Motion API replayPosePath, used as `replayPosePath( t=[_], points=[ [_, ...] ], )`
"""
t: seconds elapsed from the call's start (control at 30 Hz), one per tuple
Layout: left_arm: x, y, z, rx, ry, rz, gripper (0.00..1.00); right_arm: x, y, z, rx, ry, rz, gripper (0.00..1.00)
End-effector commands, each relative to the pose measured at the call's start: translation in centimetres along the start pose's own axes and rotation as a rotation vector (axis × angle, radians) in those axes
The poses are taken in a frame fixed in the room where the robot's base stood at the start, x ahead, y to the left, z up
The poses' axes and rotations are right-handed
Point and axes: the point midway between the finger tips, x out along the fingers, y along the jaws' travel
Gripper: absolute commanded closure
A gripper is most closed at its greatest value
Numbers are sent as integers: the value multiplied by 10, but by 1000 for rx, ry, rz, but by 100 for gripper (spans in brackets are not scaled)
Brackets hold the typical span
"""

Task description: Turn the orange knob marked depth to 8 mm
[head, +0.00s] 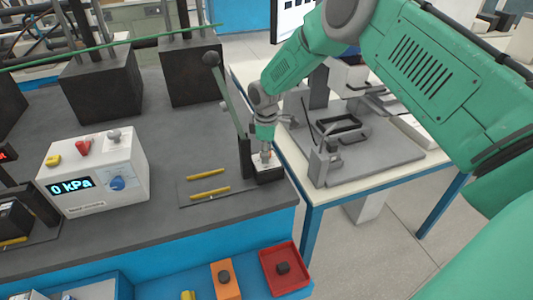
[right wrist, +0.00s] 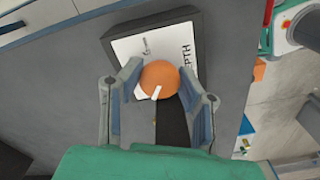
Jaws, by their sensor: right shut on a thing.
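The orange knob (right wrist: 160,78) sits on a white plate (right wrist: 140,45) that carries the letters "PTH" and has a dark surround. A white pointer mark on the knob points toward the lower left in the right wrist view. My right gripper (right wrist: 160,88) has its two fingers on either side of the knob and is shut on it. In the head view my right gripper (head: 265,157) reaches down onto the small block at the bench corner and mostly hides the knob. The scale values are not readable. My left gripper is not in view.
A white box with a "0 kPa" display (head: 95,178) stands at the left. Two yellow rods (head: 209,185) lie on the bench near the knob block. A red tray (head: 284,268) sits below the front edge.

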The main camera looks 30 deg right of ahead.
Motion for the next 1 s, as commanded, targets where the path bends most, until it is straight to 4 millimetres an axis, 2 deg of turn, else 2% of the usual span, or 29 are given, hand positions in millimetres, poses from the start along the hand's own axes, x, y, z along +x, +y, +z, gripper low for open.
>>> replayPosePath(
  t=[0.03, 1.0],
  points=[
    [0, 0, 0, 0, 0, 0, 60, -8, 6, -7, 23, 17, 18, 98],
    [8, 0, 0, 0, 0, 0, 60, -8, 7, -4, 833, 23, 11, 98]
  ],
)
